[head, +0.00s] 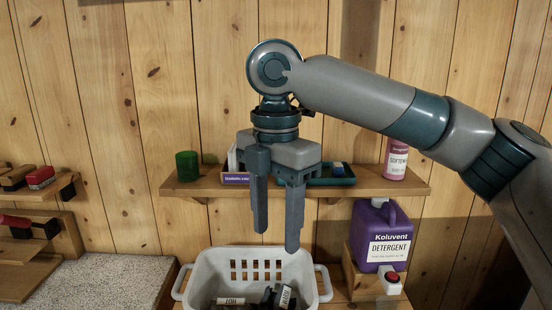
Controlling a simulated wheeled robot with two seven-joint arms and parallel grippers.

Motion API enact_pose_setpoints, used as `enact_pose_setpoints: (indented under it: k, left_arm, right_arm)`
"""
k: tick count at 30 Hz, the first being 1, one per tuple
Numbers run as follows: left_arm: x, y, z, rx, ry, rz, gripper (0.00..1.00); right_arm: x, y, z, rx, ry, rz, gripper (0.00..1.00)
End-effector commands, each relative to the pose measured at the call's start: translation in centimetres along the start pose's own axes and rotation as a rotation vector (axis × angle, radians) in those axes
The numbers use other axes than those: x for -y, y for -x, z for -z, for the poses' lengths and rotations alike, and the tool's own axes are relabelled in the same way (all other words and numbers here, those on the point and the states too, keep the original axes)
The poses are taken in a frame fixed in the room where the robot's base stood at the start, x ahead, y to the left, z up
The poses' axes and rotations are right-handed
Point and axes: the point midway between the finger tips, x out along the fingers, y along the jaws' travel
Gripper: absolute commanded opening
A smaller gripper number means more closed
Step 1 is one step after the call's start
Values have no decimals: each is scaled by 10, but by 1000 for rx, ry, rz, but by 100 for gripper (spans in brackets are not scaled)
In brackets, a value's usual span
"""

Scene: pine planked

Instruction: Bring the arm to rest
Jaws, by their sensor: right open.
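My right arm comes in from the right side of the head view, and its grey and teal links bend down at the wrist. My right gripper (277,223) points straight down with its two dark fingers apart and nothing between them. It hangs in front of the wall shelf, with its fingertips just above the white basket's back rim in the picture. My left gripper is not in view.
A white basket (213,272) below holds several dark items. A wooden shelf (385,187) carries a green cup (187,166), a purple-labelled box (236,178), a teal tray (331,181) and a pink bottle (396,160). A purple detergent jug (383,225) stands lower right. A speckled counter (110,280) is at left.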

Motion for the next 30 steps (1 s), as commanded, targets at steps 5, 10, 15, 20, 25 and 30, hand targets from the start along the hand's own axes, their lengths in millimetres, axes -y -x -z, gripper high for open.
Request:
enact_pose_setpoints:
  k: [5,10,15,20,25,30]
  left_arm:
    - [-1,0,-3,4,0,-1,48]
    - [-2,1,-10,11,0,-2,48]
    - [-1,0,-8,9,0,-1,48]
    - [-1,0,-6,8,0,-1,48]
    - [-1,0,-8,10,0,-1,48]
    - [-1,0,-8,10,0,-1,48]
  right_arm:
    - [-1,-6,1,-7,-1,-2,47]
    - [-5,-16,2,-18,-5,-12,47]
    - [-9,-30,5,-34,-10,-23,47]
    - [-14,-49,8,-59,-22,-40,47]
    - [-21,-77,15,-99,-43,-67,47]
    - [-29,-119,26,-169,-91,-112,47]
